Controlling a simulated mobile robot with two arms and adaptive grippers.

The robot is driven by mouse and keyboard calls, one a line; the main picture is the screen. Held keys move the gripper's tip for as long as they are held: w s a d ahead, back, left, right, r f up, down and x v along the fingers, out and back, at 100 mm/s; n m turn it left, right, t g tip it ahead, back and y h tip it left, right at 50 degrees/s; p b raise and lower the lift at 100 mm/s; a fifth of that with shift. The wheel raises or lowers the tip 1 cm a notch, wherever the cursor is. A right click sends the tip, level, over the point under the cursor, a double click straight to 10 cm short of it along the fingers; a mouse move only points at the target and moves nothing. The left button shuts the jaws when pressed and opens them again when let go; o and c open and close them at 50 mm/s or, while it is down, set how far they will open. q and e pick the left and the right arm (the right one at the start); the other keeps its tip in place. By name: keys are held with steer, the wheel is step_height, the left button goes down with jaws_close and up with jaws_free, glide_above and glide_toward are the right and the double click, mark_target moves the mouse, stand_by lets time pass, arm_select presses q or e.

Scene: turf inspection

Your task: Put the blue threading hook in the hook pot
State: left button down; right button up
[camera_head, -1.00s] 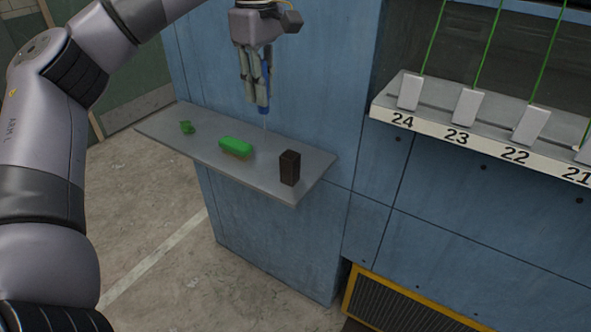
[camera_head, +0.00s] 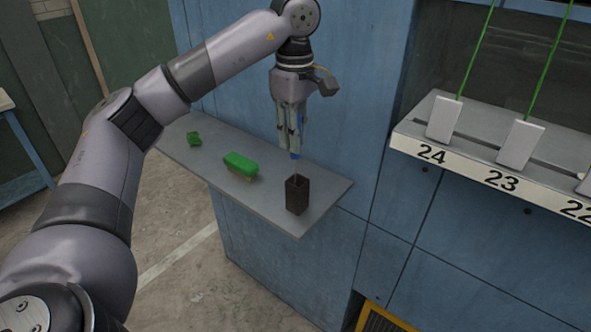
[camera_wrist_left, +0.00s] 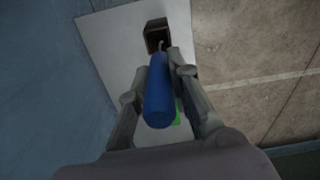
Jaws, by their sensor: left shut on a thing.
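The blue threading hook (camera_head: 295,155) is held upright in my left gripper (camera_head: 292,138), its thin metal shank pointing down. In the left wrist view its blue handle (camera_wrist_left: 158,92) lies between the two fingers (camera_wrist_left: 160,85). The hook pot (camera_head: 297,196) is a dark, square, open-topped pot near the right end of the grey shelf. The hook's tip is right at the pot's mouth; I cannot tell whether it is just above or slightly inside. The pot also shows in the left wrist view (camera_wrist_left: 155,27), beyond the hook. My right gripper is out of view.
The grey shelf (camera_head: 215,176) also bears a green-topped brush (camera_head: 240,165) and a small green scrap (camera_head: 193,139). A blue panelled wall stands behind. At the right, a ledge numbered 24, 23, 22 (camera_head: 480,170) holds white blocks with green strands.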

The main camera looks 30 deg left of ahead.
mark_target(298, 157)
arm_select(q)
step_height(298, 157, down, 4)
steer(key=shift+w+f, duration=0.1)
steer(key=shift+w, duration=0.05)
steer(key=shift+d+f+p, duration=0.25)
steer(key=shift+f+p, duration=0.25)
steer(key=shift+f, duration=0.95)
steer(key=shift+a+f, duration=0.25)
steer(key=c, duration=1.9)
jaws_free()
steer(key=o, duration=0.4)
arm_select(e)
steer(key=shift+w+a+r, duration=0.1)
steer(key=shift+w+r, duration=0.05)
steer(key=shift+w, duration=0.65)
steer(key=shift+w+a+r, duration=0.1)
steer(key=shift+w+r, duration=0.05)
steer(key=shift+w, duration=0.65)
